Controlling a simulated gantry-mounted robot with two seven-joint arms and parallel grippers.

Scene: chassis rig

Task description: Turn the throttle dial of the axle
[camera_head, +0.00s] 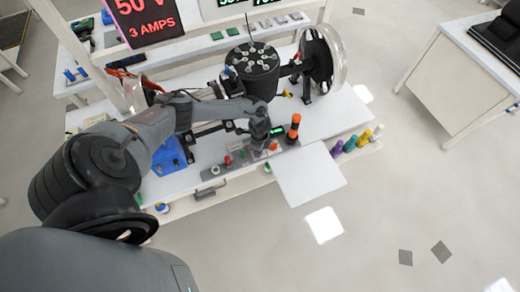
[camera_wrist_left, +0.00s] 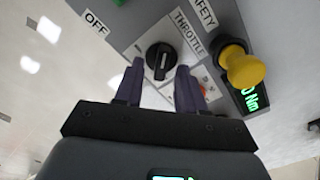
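The throttle dial (camera_wrist_left: 161,61) is a round black knob with a pale pointer line on a grey control panel (camera_wrist_left: 128,14), beside the THROTTLE label, in the left wrist view. My left gripper (camera_wrist_left: 158,72) has its two dark purple fingers apart, one on each side of the dial's near edge. I cannot tell whether they touch it. In the head view my left gripper (camera_head: 259,132) is over the panel (camera_head: 228,172) and hides the dial. The axle (camera_head: 285,69) with its large black drum (camera_head: 252,68) lies behind. My right gripper is not in view.
A yellow knob (camera_wrist_left: 241,66) stands close to the right of the dial, above a green "Nm" display (camera_wrist_left: 254,100). An orange and black post (camera_head: 294,128) rises at the panel's right. A white flap (camera_head: 310,174) sticks out in front of the bench.

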